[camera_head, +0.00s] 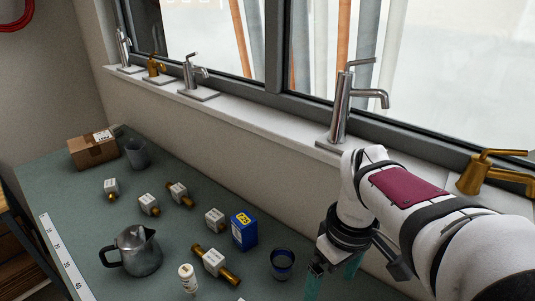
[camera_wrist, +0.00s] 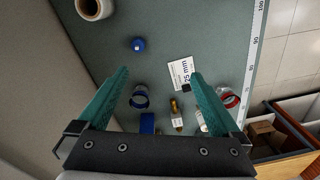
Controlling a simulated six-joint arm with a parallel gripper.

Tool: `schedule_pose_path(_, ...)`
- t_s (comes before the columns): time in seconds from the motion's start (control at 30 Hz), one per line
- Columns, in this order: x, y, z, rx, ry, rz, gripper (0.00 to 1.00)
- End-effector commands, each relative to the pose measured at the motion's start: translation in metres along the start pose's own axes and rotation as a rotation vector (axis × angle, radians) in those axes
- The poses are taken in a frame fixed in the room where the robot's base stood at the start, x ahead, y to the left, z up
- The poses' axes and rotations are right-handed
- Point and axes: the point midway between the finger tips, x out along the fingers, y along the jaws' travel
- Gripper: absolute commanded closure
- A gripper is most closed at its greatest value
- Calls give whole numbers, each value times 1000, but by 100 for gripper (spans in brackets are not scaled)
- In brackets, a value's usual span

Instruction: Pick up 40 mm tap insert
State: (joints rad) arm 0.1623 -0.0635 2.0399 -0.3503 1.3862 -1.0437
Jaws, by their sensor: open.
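Several tap inserts, brass stems with white-labelled grey bodies, lie on the green bench in the head view: a large one (camera_head: 214,263) at front centre, one (camera_head: 215,220) beside a blue box, and others (camera_head: 179,194), (camera_head: 149,204), (camera_head: 111,187) farther left. Their labels are too small to read, so I cannot tell which is 40 mm. In the wrist view one brass insert (camera_wrist: 176,115) lies low in the picture, between the finger lines. My gripper (camera_head: 334,277) is open and empty at the right, right of the dark blue jar. Its teal fingers (camera_wrist: 158,74) are spread apart.
The blue box (camera_head: 244,231), dark blue jar (camera_head: 282,263), white bottle (camera_head: 188,278) and metal jug (camera_head: 135,250) stand close around the inserts. A card marked 25 mm (camera_wrist: 181,72) lies on the bench. The sill with taps (camera_head: 345,105) borders the back.

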Motion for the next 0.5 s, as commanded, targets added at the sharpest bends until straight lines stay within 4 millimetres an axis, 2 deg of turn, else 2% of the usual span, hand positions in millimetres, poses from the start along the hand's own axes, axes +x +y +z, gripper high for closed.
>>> schedule_pose_path(0.03,1,-30,19,162,11,-19,0)
schedule_pose_path(0.1,9,-68,46,429,13,-55,0)
schedule_pose_path(0.2,25,-107,79,735,-1,-96,0)
schedule_pose_path(0.3,36,-126,97,908,-17,-118,0)
schedule_pose_path(0.4,39,-130,101,956,-23,-124,0)
schedule_pose_path(0.5,38,-129,101,956,-23,-123,16)
